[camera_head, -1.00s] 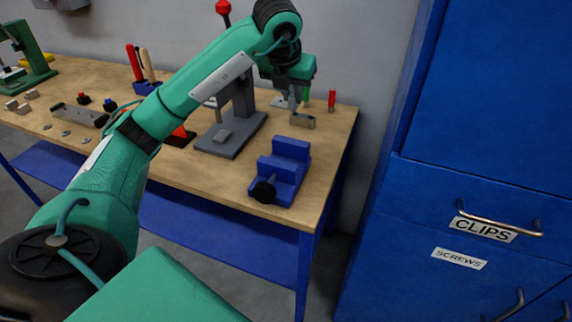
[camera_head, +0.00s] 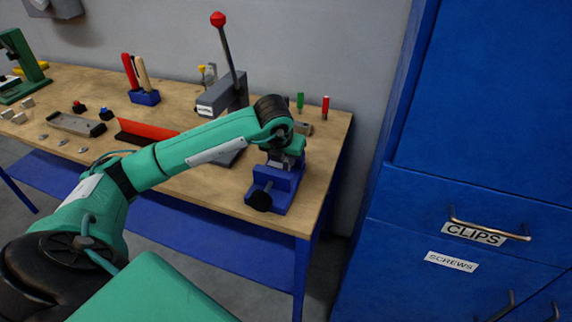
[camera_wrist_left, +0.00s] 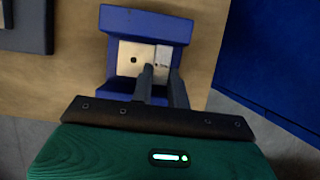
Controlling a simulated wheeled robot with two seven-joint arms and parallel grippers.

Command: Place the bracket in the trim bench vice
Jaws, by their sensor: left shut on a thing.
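The blue vice (camera_head: 273,190) with a black knob stands near the front right corner of the bench; it also shows in the left wrist view (camera_wrist_left: 117,20). My left gripper (camera_wrist_left: 163,74) is over the vice, pointing down, its fingers shut on the pale metal bracket (camera_wrist_left: 133,52). The bracket has a dark hole and lies in the gap between the vice jaws, as seen from above. I cannot tell whether it rests on the vice bed. In the head view my left arm and hand hide the bracket and part of the vice. My right gripper is not in view.
A grey lever press (camera_head: 222,98) with a red knob stands behind my left arm. A small metal block (camera_head: 302,128) and red (camera_head: 325,107) and green (camera_head: 300,101) upright pieces stand behind the vice. A blue cabinet (camera_head: 480,100) is right of the bench (camera_head: 325,150).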

